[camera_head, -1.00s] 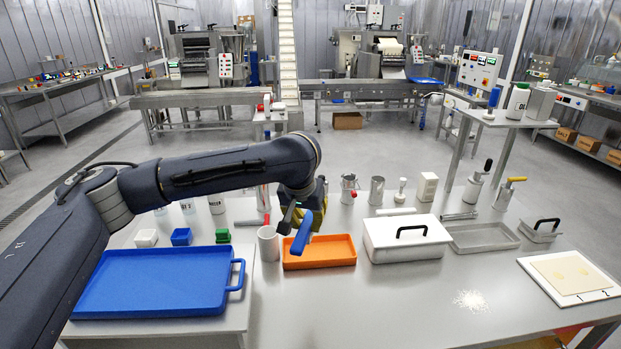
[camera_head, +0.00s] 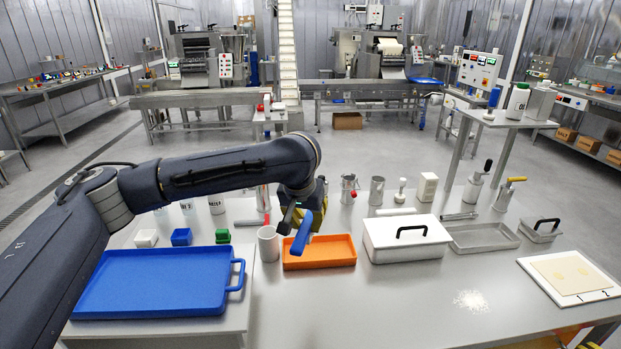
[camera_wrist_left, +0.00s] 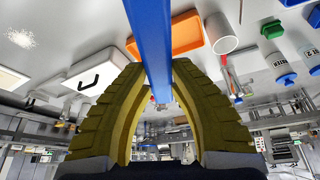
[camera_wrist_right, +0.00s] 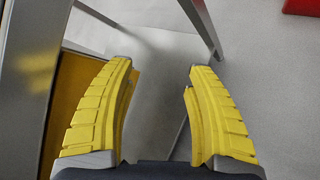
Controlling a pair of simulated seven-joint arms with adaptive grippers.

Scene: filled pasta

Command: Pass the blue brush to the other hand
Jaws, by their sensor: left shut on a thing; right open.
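The blue brush (camera_head: 301,233) is held by my left gripper (camera_head: 312,212) above the table, in front of the orange tray in the head view. In the left wrist view the brush (camera_wrist_left: 151,40) runs as a long blue bar between the yellow fingers of the left gripper (camera_wrist_left: 160,75), which are shut on it.
An orange tray (camera_head: 345,259), white cup (camera_head: 268,244) and white lidded box (camera_head: 378,247) stand near the brush. A large blue tray (camera_head: 90,306) lies at left. The front middle of the table (camera_head: 390,315) is clear, with white powder (camera_head: 470,300) to the right.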

